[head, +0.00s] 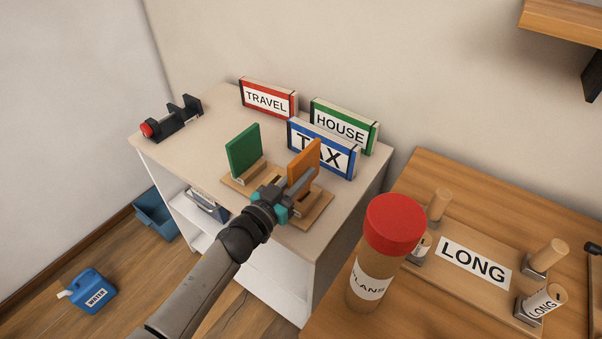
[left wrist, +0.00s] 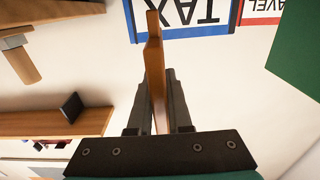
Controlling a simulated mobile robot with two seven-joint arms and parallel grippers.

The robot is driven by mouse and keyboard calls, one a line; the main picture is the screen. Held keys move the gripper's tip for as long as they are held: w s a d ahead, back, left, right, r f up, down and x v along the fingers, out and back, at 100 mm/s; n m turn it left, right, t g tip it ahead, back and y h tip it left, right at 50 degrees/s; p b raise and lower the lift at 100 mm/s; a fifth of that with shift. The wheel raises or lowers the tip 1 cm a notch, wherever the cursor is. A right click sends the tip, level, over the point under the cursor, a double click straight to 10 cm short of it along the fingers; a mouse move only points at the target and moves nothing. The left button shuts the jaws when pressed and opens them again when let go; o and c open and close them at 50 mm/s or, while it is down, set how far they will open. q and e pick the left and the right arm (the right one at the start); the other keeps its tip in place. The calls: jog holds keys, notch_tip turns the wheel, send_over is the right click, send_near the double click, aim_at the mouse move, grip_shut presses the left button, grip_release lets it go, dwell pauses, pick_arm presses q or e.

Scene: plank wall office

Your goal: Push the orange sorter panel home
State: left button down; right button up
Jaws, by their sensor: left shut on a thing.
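The orange panel (head: 304,163) stands upright over the right part of the wooden sorter base (head: 316,212) on the light cabinet. My left gripper (head: 294,190) is shut on the orange panel near its lower part. In the left wrist view the panel (left wrist: 153,60) shows edge-on between the two fingers (left wrist: 157,98). The panel's lower edge is hidden by the gripper, so I cannot tell how deep it sits. A green panel (head: 243,149) stands upright at the base's left end. My right gripper is not in view.
Blue TAX (head: 345,165), green HOUSE (head: 369,137) and red TRAVEL (head: 290,100) binders stand behind the sorter. A black bracket with a red knob (head: 147,130) is at the cabinet's far left. A red-capped PLANS tube (head: 395,222) stands on the wooden desk (head: 432,173) at right.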

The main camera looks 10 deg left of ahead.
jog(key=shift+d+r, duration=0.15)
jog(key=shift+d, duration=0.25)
pick_arm(q)
jog(key=shift+f, duration=0.3)
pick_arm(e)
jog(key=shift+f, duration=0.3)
pick_arm(q)
jog(key=shift+f, duration=0.1)
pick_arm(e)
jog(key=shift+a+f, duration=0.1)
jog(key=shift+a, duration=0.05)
pick_arm(q)
jog(key=shift+f+b, duration=0.45)
jog(key=shift+b, duration=0.15)
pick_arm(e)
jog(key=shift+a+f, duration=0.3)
pick_arm(q)
jog(key=shift+f+b, duration=0.65)
jog(key=shift+f, duration=0.25)
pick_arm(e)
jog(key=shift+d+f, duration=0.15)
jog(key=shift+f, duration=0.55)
pick_arm(q)
jog(key=c, duration=0.8)
grip_release()
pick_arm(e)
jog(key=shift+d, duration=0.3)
pick_arm(q)
jog(key=shift+o, duration=0.2)
